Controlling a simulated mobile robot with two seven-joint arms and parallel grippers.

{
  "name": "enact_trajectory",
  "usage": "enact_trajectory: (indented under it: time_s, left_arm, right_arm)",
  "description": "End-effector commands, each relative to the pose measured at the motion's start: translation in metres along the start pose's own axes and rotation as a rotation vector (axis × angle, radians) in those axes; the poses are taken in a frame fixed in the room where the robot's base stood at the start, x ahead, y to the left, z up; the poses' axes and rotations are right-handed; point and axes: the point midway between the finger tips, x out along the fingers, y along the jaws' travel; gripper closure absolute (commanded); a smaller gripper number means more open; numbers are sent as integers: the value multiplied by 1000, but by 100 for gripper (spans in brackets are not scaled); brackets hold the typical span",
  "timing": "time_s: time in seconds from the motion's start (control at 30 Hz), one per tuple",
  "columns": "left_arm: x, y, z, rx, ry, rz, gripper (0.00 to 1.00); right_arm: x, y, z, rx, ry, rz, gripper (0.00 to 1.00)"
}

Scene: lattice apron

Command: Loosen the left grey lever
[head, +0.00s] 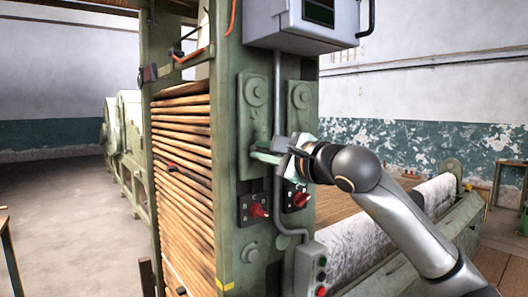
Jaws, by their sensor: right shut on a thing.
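The left grey lever (254,95), a grey-green upright plate with a round boss near its top, is on the front of the green machine post. A similar right lever (300,97) is beside it, past a grey conduit. My right gripper (262,152) reaches in from the right, across the right lever's lower part. Its pale green fingers are shut on the lower part of the left lever, whose gripped end is mostly hidden by them. My left gripper is not in view.
Two red rotary knobs (258,210) on black lettered plates sit just below the levers. A grey control box (302,22) hangs above, and a push-button box (311,270) is lower right. Stacked wooden slats (183,165) fill the post's left side. Open floor lies at left.

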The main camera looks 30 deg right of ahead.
Motion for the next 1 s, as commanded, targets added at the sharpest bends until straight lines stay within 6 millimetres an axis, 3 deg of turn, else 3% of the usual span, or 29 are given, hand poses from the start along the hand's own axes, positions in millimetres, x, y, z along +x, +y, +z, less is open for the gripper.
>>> enact_trajectory:
  time_s: [0.27,0.3,0.53,0.83,1.0]
  left_arm:
    - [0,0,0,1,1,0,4]
    - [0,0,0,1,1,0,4]
    - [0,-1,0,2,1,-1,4]
    - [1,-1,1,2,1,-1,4]
    - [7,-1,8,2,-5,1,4]
  right_arm:
    - [0,0,1,0,-4,-1,100]
    - [0,0,1,0,-4,-1,79]
    - [0,0,1,1,-2,-1,54]
    - [-3,0,0,1,-1,-1,54]
    - [-25,2,-1,-3,-1,-3,54]
